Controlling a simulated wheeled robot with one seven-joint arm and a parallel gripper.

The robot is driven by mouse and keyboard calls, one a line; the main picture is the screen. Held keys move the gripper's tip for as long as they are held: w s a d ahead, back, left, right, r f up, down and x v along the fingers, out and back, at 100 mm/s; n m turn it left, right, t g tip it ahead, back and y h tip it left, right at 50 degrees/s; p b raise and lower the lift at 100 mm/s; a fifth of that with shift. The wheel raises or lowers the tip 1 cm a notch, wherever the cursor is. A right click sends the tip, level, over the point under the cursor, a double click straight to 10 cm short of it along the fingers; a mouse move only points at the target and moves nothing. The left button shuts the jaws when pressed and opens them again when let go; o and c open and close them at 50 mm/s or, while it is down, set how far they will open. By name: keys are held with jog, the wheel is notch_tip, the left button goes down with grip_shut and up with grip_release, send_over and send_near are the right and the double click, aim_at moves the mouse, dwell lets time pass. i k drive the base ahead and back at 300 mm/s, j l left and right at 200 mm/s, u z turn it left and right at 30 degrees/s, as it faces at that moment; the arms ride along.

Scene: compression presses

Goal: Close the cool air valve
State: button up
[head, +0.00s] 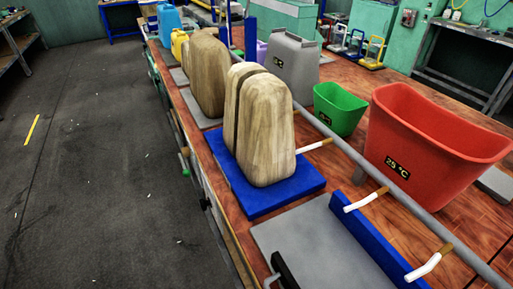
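I cannot tell which fitting is the cool air valve; no label for it is readable. A white-handled lever (366,200) with a brass stem sticks out from the grey pipe (352,153) above a blue upright plate. A second white-handled lever (429,263) sits nearer on the same pipe. A third white lever (316,145) shows farther back, beside the wooden mould. Small green fittings (184,165) show along the bench's left side, too small to make out. My gripper is not clearly in view.
A two-part wooden mould (267,135) stands on a blue base (300,183). A red bin (440,130) reading 25 °C and a green bin (338,110) stand behind the pipe. The floor (90,180) at left is clear.

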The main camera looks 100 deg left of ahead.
aim_at(187, 172)
jog(key=u, duration=2.9)
